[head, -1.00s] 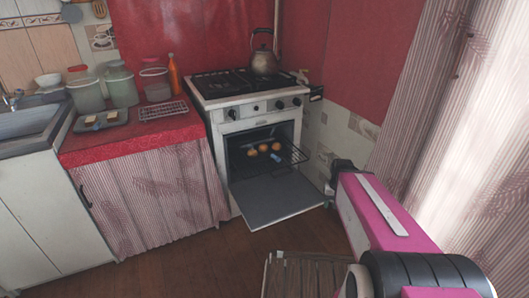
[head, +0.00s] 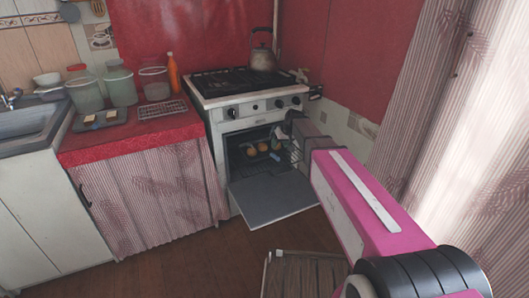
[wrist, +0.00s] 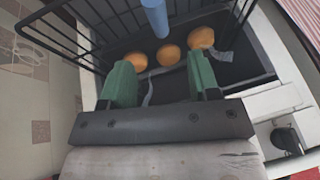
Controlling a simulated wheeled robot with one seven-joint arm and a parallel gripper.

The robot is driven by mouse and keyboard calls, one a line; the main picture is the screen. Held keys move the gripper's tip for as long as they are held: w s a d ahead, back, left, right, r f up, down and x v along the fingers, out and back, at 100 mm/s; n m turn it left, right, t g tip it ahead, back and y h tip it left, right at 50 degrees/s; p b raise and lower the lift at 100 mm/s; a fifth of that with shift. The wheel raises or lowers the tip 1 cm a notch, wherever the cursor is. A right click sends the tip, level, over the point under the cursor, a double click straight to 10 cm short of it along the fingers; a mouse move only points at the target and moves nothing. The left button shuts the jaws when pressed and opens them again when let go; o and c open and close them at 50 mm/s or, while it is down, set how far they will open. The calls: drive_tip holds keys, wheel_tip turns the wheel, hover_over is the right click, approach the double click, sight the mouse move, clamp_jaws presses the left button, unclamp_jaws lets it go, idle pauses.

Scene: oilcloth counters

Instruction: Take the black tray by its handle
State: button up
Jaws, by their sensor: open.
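The black tray (wrist: 184,46) is in the open oven, with orange-brown round buns (wrist: 168,55) on it. A blue cylinder (wrist: 155,18), which looks like its handle, stands out at the top of the wrist view. My gripper (wrist: 163,76) is open, its two green fingers spread apart. The fingers are below the blue cylinder in the wrist view, with nothing held between them. In the head view my arm reaches to the oven's right side, and hides part of the opening; buns (head: 262,148) still show there.
The oven door (head: 270,203) is folded down in front. A black wire rack (wrist: 75,45) stands beside the buns in the wrist view. A kettle (head: 263,57) is on the stove. The counter (head: 85,157) holds jars, an orange bottle (head: 172,70) and another dark tray (head: 100,121).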

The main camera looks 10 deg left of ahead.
sight(274, 155)
drive_tip(key=x, duration=0.9)
drive_tip(key=shift+f, duration=0.25)
drive_tip(key=shift+s, duration=0.1)
clamp_jaws()
